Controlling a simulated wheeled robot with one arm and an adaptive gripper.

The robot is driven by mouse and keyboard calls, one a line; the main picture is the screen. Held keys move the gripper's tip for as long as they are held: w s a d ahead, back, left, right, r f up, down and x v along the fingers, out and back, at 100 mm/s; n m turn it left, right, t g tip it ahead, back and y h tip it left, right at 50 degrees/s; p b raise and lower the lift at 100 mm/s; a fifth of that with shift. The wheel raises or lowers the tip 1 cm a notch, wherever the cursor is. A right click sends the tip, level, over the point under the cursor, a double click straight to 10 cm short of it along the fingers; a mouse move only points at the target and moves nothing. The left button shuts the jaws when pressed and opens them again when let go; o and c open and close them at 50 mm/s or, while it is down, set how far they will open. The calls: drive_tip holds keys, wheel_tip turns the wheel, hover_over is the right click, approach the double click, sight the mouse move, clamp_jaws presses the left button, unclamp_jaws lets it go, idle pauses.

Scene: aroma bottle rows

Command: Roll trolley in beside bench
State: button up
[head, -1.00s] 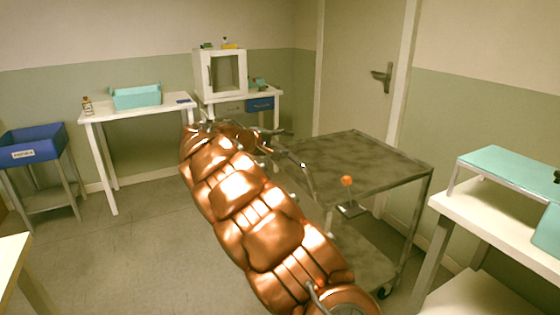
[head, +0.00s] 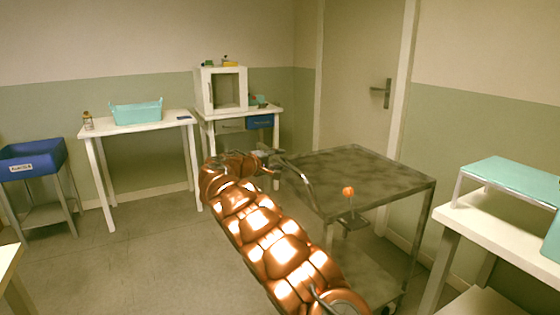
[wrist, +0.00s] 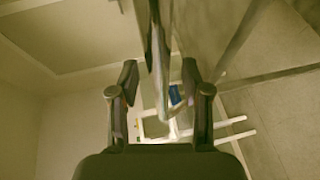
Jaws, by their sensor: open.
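My gripper (head: 270,160) is beside this handle end, partly hidden by my copper-coloured arm. In the wrist view my gripper (wrist: 160,78) has its two fingers spread apart. A grey bar (wrist: 158,50) runs between them in the picture; I cannot tell whether it touches either finger. A white bench (head: 480,222) with a teal raised shelf (head: 515,178) stands right of the trolley.
A white table (head: 150,130) with a teal tub, a white cabinet (head: 222,90) and a blue bin (head: 32,157) line the back. Floor at the left is clear. A door (head: 362,80) is behind the trolley.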

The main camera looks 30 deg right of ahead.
drive_tip(key=shift+x, duration=0.8)
clamp_jaws()
